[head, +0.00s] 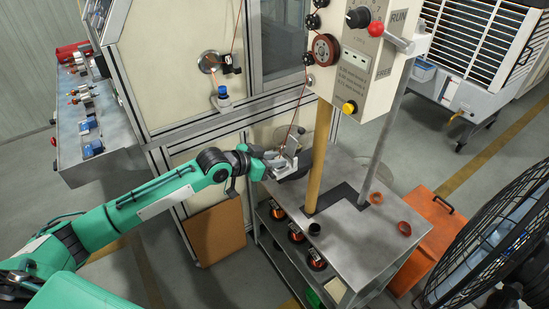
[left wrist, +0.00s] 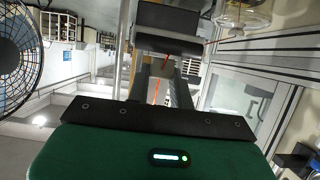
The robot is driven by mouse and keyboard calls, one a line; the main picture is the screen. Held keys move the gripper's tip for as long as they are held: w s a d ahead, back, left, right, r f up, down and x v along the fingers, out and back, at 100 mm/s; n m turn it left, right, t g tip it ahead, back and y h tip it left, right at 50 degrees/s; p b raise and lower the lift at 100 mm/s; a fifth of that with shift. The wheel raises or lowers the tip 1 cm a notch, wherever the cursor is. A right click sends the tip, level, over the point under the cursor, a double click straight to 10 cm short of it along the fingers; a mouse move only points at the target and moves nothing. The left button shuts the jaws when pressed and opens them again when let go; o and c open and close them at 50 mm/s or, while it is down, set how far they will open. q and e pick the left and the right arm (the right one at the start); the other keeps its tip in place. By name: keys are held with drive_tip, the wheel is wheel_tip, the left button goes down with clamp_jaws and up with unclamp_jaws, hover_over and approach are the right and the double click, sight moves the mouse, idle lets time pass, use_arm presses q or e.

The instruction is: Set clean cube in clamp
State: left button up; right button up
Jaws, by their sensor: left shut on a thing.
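My left gripper (head: 274,160) is beside the pale metal clamp (head: 288,166) at the back left of the grey table. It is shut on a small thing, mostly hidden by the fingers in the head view. In the left wrist view a dark grey block (left wrist: 165,18) shows beyond my gripper body; I take it for the clean cube, but its outline is partly hidden. I cannot tell whether the block touches the clamp. My right gripper is in neither view.
A yellow post (head: 318,150) and the control box (head: 356,60) stand just right of the clamp. A reddish wire (head: 299,108) runs up from the clamp area. A fan (head: 490,245) stands at right.

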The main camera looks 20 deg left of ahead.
use_arm(q)
drive_tip(key=shift+f, duration=0.2)
drive_tip(key=o, duration=1)
drive_tip(key=shift+s+a, duration=0.1)
drive_tip(key=shift+s+a+r, duration=0.1)
drive_tip(key=shift+s+a, duration=0.05)
drive_tip(key=shift+s, duration=0.05)
drive_tip(key=shift+b+v, duration=2.05)
drive_tip(key=shift+v, duration=4.45)
